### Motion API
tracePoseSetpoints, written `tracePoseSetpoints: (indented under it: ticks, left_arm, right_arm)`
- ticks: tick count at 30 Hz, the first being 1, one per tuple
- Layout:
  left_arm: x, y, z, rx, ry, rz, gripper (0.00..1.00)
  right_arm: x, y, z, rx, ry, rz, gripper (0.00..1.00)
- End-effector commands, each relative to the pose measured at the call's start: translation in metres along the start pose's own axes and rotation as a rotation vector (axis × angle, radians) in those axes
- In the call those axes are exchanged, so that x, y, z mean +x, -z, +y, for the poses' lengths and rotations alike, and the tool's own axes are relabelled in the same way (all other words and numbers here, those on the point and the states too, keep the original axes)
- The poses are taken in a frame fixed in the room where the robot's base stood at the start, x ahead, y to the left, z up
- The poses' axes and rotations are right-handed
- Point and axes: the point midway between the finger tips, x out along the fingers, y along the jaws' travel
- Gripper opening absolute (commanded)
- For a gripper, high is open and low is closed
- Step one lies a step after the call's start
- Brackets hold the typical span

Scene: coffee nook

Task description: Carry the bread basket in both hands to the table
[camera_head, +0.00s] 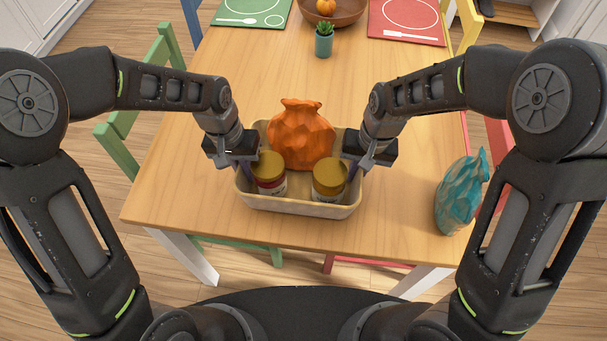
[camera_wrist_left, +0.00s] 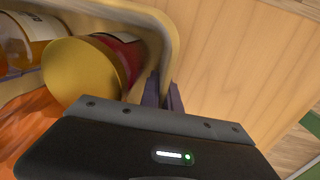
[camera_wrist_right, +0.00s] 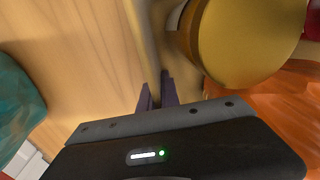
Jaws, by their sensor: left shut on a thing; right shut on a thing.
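The bread basket (camera_head: 300,208) is a pale beige, tray-like container at the near part of the wooden table (camera_head: 175,185). It looks level; I cannot tell whether it rests on the tabletop or hangs just above it. It holds a faceted orange vase-like object (camera_head: 301,138) and two jars with gold lids, a left jar (camera_head: 268,172) and a right jar (camera_head: 329,180). My left gripper (camera_head: 244,170) is shut on the basket's left wall, whose rim shows in the left wrist view (camera_wrist_left: 172,40). My right gripper (camera_head: 351,170) is shut on its right wall, also seen in the right wrist view (camera_wrist_right: 143,30).
A small potted plant (camera_head: 324,40), a wooden bowl (camera_head: 340,14), a green placemat (camera_head: 250,14) and a red placemat (camera_head: 408,20) are farther back. A green chair (camera_head: 118,125) is at left. The middle table is clear.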

Motion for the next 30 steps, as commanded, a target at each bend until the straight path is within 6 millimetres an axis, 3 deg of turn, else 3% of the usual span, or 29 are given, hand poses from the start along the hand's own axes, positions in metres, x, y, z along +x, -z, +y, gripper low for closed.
tracePoseSetpoints:
  ticks: [6, 7, 15, 24, 30]
  left_arm:
    - [0.016, 0.001, -0.003, -0.001, 0.0, 0.003, 0.0]
    - [0.015, 0.0, -0.003, -0.001, 0.001, 0.001, 0.08]
    - [0.013, 0.0, -0.002, -0.001, 0.0, 0.0, 0.28]
    - [0.011, 0.0, -0.002, 0.0, 0.0, 0.001, 0.28]
    - [-0.01, 0.001, -0.002, -0.001, 0.0, 0.004, 0.28]
  right_arm:
    - [0.017, 0.001, 0.003, 0.001, -0.001, 0.001, 0.0]
    - [0.015, 0.0, 0.003, 0.001, -0.002, -0.001, 0.08]
    - [0.013, 0.0, 0.002, 0.0, -0.001, 0.0, 0.28]
    - [0.013, 0.0, 0.002, 0.0, 0.0, 0.0, 0.28]
    - [0.013, 0.0, 0.002, 0.0, 0.0, 0.0, 0.28]
